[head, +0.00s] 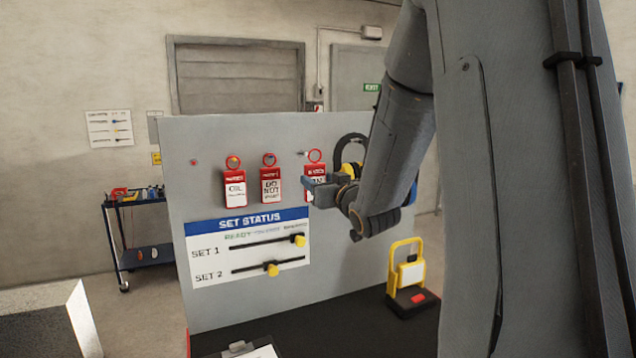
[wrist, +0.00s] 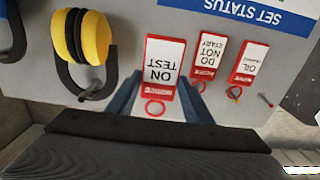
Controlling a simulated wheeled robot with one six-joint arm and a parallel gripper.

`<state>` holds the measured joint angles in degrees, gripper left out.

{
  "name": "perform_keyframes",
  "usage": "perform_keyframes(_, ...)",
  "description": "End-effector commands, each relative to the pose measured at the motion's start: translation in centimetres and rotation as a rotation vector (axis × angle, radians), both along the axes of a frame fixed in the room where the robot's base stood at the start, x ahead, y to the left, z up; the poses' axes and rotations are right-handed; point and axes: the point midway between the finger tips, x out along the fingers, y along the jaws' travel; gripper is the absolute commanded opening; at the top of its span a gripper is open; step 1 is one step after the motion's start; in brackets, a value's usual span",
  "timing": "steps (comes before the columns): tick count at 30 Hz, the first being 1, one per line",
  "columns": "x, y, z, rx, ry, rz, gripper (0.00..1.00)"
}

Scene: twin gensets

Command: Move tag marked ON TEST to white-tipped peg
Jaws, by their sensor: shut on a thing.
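The ON TEST tag (wrist: 163,62) is a red-framed white tag with a red ring, upside down in the wrist view. My gripper (wrist: 156,98) is shut on it, one blue-grey finger on each side. In the head view my gripper (head: 313,186) is at the board's right part and covers much of this tag (head: 315,169). I cannot tell whether its ring is around a peg. The DO NOT START tag (head: 271,185) and the OIL tag (head: 235,188) hang to its left. A bare peg with a reddish tip (head: 194,162) is at far left.
The grey board (head: 210,300) carries a SET STATUS panel (head: 248,246) with two yellow sliders. Yellow-and-black ear defenders (wrist: 84,38) hang close beside my gripper. A yellow lockout stand (head: 406,278) and a clipboard (head: 245,348) are on the dark ledge below.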

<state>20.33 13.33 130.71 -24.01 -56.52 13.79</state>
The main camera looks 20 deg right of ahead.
Motion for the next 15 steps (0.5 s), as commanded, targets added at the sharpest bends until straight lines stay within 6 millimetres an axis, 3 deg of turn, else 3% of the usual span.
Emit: perform_keyframes(15, 2.9, 0.3, -0.3, 0.0, 0.0, 0.005, 0.25)
